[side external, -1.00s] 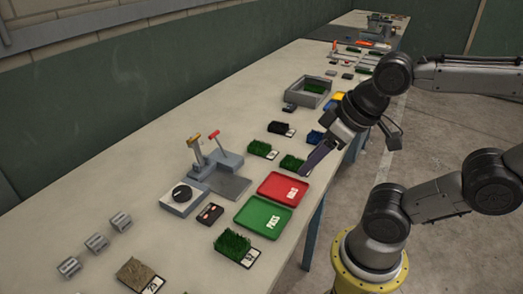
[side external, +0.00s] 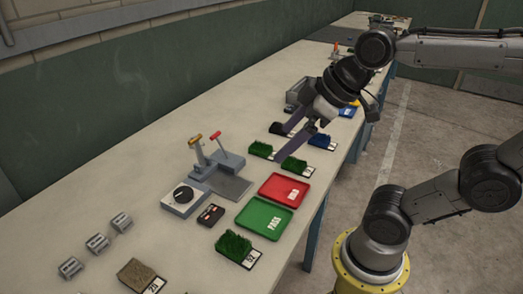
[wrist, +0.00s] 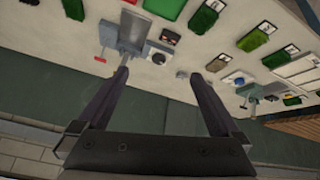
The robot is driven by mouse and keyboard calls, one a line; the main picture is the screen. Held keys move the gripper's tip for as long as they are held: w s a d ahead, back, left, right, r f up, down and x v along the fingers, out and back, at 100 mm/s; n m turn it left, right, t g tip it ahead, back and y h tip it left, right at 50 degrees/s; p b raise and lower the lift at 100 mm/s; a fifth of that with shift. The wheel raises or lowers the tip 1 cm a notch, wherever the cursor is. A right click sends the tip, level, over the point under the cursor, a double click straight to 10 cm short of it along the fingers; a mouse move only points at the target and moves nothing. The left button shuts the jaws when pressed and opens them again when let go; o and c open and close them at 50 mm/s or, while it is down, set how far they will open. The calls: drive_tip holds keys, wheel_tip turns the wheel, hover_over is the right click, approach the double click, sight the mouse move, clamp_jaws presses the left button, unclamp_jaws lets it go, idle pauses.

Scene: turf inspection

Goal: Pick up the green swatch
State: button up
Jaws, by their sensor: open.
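Several green turf swatches lie on the long table, each with a white label. One green swatch (side external: 262,149) lies just left of my gripper's fingers, another green swatch (side external: 294,165) lies below them behind the red tray, and a larger green swatch (side external: 234,244) lies in front of the green tray. My gripper (side external: 282,149) is open and empty, apparently above the table near the first two. In the wrist view both fingers of my gripper (wrist: 158,75) are spread apart with nothing between them. A green swatch (wrist: 206,17) shows at that view's top.
A red tray (side external: 282,190) and a green PASS tray (side external: 263,217) sit near the table's front edge. A grey fixture with upright levers (side external: 220,163) and a dial box (side external: 183,199) stand left of them. A brown swatch (side external: 137,273) lies nearest.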

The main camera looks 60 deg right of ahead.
drive_tip(key=w+d, duration=0.6)
drive_tip(key=w, duration=0.5)
drive_tip(key=m+g, duration=0.2)
drive_tip(key=m, duration=0.2)
hover_over(262, 146)
drive_tip(key=s, duration=0.2)
drive_tip(key=shift+h, duration=0.4)
drive_tip(key=f, duration=2)
drive_tip(key=shift+s+a, duration=0.15)
drive_tip(key=shift+a, duration=0.2)
drive_tip(key=shift+d+x, duration=0.15)
drive_tip(key=shift+x, duration=1.2)
drive_tip(key=shift+d+x, duration=0.1)
drive_tip(key=shift+x, duration=1.2)
drive_tip(key=shift+s+f, duration=0.1)
drive_tip(key=shift+s, duration=0.05)
drive_tip(key=c, duration=1.3)
